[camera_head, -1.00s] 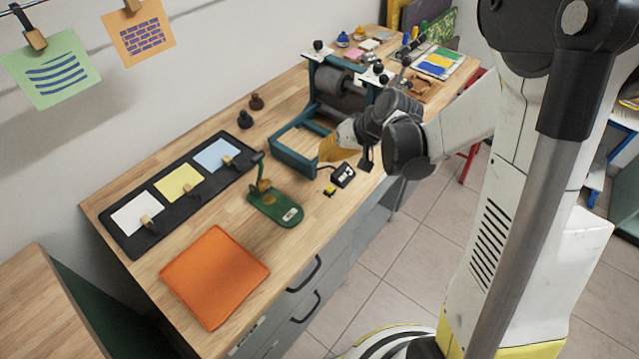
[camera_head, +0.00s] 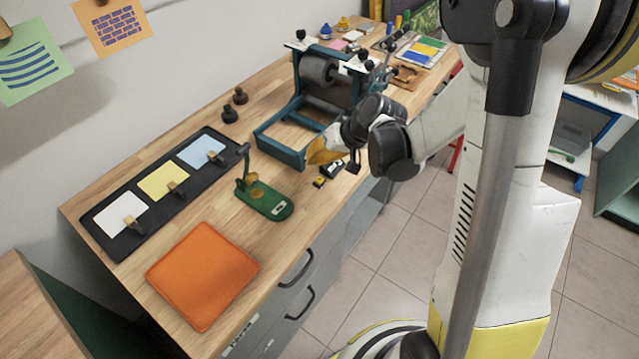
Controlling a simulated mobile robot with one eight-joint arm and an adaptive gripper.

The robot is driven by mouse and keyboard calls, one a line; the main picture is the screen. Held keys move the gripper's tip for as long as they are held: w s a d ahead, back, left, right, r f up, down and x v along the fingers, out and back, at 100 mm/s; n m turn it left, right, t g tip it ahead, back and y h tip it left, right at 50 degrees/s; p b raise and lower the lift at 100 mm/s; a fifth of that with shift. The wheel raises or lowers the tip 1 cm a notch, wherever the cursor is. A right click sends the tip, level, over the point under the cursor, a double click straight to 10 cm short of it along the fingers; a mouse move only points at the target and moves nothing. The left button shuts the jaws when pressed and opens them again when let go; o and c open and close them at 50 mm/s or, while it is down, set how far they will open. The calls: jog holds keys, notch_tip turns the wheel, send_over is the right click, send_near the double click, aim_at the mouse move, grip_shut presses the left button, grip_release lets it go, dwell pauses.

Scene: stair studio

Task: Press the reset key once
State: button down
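A small black device (camera_head: 333,168) with pale marks on its face sits near the front edge of the workbench. It is partly hidden behind my gripper. A tiny yellow-and-black piece (camera_head: 319,182) lies just in front of it. I cannot make out which part is the reset key. My gripper (camera_head: 338,160), with a yellow part on its left and a dark finger on its right, hangs over or just beside the black device. I cannot tell whether it touches the device, or how far apart its fingers are.
A teal press with a roller (camera_head: 282,152) stands behind my gripper. A green device with an upright lever (camera_head: 268,205) is to the left. An orange pad (camera_head: 203,275) and a black tray (camera_head: 105,243) with three colored cards lie farther left. Bare wood (camera_head: 215,210) shows between them.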

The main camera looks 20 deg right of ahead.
aim_at(315, 181)
jog(key=shift+f+b, duration=1.55)
jog(key=shift+f, duration=0.75)
jog(key=shift+f+b, duration=0.4)
jog(key=shift+b, duration=0.1)
jog(key=shift+f+b, duration=0.45)
jog(key=shift+r, duration=0.1)
jog(key=shift+r+p, duration=0.65)
jog(key=shift+r, duration=0.15)
jog(key=shift+r, duration=0.15)
jog(key=shift+r+p, duration=1.75)
jog(key=shift+r, duration=0.6)
